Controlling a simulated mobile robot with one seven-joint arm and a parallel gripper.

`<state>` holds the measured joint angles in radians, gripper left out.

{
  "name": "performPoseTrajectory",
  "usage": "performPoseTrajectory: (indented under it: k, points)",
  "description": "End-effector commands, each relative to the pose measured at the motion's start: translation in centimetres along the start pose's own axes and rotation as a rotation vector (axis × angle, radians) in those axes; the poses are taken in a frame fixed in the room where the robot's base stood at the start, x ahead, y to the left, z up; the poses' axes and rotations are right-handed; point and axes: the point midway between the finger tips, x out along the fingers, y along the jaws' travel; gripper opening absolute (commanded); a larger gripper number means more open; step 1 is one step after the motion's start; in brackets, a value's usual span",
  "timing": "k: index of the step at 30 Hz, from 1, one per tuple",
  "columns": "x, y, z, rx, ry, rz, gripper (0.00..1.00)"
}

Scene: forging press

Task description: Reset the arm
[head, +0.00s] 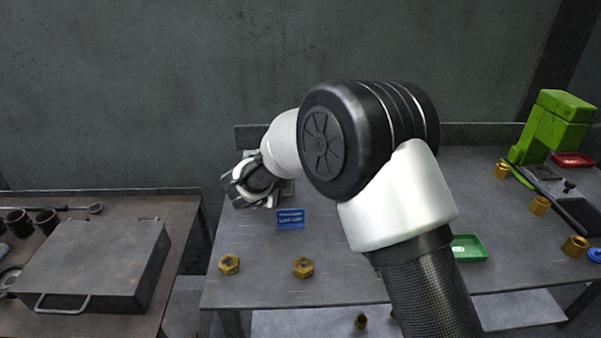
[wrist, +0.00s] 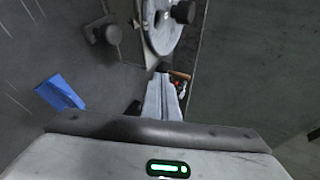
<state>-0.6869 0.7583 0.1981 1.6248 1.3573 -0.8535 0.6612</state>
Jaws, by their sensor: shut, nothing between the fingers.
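My arm rises from the lower right of the head view and bends over the grey workbench (head: 330,285). My gripper (head: 236,192) is at the left end of the arm, above the back left of the bench. It is partly blocked from clear view by its own wrist. A blue block-like sign (head: 290,218) stands on the bench just right of and below the gripper; a blue piece (wrist: 60,92) also shows in the wrist view.
Two brass hex fittings (head: 229,264) (head: 303,267) sit at the bench front. A green tray (head: 468,248), a green machine (head: 553,125), a red tray (head: 573,160) and several brass pieces are at right. A dark metal case (head: 95,262) lies on the left table. A wall stands behind.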

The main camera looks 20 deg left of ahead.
Motion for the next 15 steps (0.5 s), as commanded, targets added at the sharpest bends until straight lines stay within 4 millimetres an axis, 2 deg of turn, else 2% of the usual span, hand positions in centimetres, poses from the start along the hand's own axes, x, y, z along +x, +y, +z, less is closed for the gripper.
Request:
performPoseTrajectory:
  k: [5, 15]
  points:
    - [-1.13, -0.06, 0.66, -0.001, -0.001, 0.001, 0.00]
    - [-1.22, -0.06, 0.69, 0.000, 0.000, 0.001, 0.00]
